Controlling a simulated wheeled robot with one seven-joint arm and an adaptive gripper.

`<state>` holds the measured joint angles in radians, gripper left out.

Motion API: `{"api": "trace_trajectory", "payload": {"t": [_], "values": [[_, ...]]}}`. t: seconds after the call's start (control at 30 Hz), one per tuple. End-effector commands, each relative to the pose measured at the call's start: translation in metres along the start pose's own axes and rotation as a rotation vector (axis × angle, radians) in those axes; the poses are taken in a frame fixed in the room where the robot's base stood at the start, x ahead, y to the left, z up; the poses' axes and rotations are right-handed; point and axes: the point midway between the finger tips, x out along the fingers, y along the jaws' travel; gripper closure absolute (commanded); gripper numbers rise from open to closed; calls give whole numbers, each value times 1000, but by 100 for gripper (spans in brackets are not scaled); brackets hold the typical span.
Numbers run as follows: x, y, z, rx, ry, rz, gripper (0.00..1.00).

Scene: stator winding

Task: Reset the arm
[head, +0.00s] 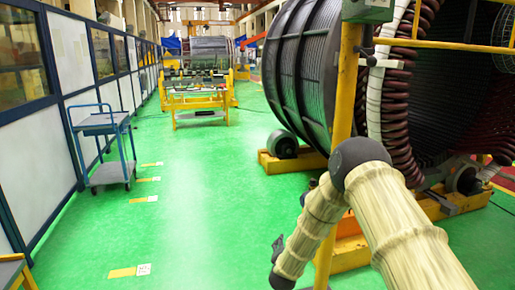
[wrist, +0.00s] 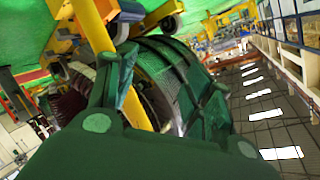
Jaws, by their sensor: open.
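My arm (head: 395,220), in beige covers with dark joints, enters the head view at the lower right. It bends at a dark elbow and runs down to the left in front of a yellow post (head: 346,85). Its far end is near the bottom edge, and only a small dark part shows beside it. In the wrist view my gripper (wrist: 117,70) shows as dark green shapes over the lower left and middle. It is open, and I see nothing held in it. The wrist view is strongly rotated, with the green floor at the top.
The large ribbed stator (head: 305,65) with dark red coils (head: 403,110) stands at the right on yellow supports; it also shows in the wrist view (wrist: 175,80). A blue trolley (head: 107,125) stands by the left partition. A yellow frame (head: 197,103) is farther back. The central green floor is clear.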

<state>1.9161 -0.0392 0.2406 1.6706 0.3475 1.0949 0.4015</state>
Motion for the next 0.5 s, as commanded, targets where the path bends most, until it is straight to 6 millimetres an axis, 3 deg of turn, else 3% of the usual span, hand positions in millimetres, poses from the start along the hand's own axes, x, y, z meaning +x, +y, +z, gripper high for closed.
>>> {"api": "trace_trajectory", "payload": {"t": [0.03, 0.2, 0.37, 0.5], "values": [[-13, 24, 15, -40, -47, 25, 48], [-61, 97, 60, -172, -208, 96, 48], [-118, 162, 94, -286, -366, 159, 48], [-174, 216, 118, -377, -508, 210, 48]]}}
